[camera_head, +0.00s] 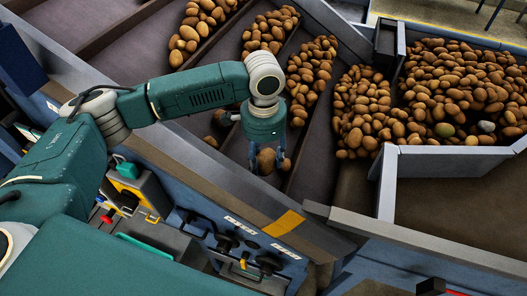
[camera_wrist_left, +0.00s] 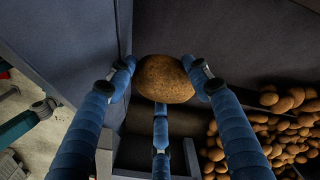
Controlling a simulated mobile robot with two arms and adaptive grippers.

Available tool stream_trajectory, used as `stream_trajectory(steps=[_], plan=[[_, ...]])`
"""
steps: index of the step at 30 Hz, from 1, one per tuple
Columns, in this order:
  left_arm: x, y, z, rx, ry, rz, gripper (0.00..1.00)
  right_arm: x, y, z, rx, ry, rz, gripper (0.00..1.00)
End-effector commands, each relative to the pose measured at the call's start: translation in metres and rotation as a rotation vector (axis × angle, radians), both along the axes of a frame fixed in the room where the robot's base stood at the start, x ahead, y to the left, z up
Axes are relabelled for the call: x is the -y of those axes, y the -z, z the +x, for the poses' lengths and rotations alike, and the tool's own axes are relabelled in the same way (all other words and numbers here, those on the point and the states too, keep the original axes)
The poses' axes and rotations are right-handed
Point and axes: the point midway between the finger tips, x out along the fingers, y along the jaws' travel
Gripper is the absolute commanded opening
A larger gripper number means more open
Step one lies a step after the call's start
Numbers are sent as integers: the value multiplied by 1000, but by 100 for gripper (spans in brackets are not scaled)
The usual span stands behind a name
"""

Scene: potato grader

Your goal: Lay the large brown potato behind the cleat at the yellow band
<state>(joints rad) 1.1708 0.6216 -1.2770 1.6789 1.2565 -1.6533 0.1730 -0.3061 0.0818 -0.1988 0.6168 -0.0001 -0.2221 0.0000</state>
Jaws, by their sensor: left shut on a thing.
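The large brown potato (camera_head: 266,161) is held in my left gripper (camera_head: 267,157), below the green wrist and over the dark belt. In the left wrist view the potato (camera_wrist_left: 165,79) sits between the blue fingers of the gripper (camera_wrist_left: 164,85), which are shut on it. I cannot tell whether it touches the belt. The yellow band (camera_head: 284,223) is painted on the grey side rail, below and right of the gripper. A dark cleat (camera_head: 312,167) crosses the belt to the right of the gripper. My right gripper is not in view.
Heaps of potatoes (camera_head: 312,75) lie between the cleats up the belt. A larger heap (camera_head: 455,85) fills the area at the right behind a grey wall (camera_head: 455,160). A control panel (camera_head: 235,245) with black knobs is below the rail. The lower belt is mostly bare.

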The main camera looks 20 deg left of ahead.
Motion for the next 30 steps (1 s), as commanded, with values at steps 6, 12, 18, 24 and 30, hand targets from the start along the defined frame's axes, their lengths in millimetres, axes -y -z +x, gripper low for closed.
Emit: stream_trajectory(steps=[6, 12, 18, 24, 30], plan=[[0, 27, 0, -1, 0, 0, 19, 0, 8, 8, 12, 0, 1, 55], [0, 43, 0, 1, 1, -1, 19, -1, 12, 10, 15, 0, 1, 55], [0, 50, 0, 0, 0, 0, 19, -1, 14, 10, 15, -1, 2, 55], [0, 50, 0, 0, 0, 0, 19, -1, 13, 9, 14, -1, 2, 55], [0, 50, 0, 0, 0, 0, 72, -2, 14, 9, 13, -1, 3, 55]])
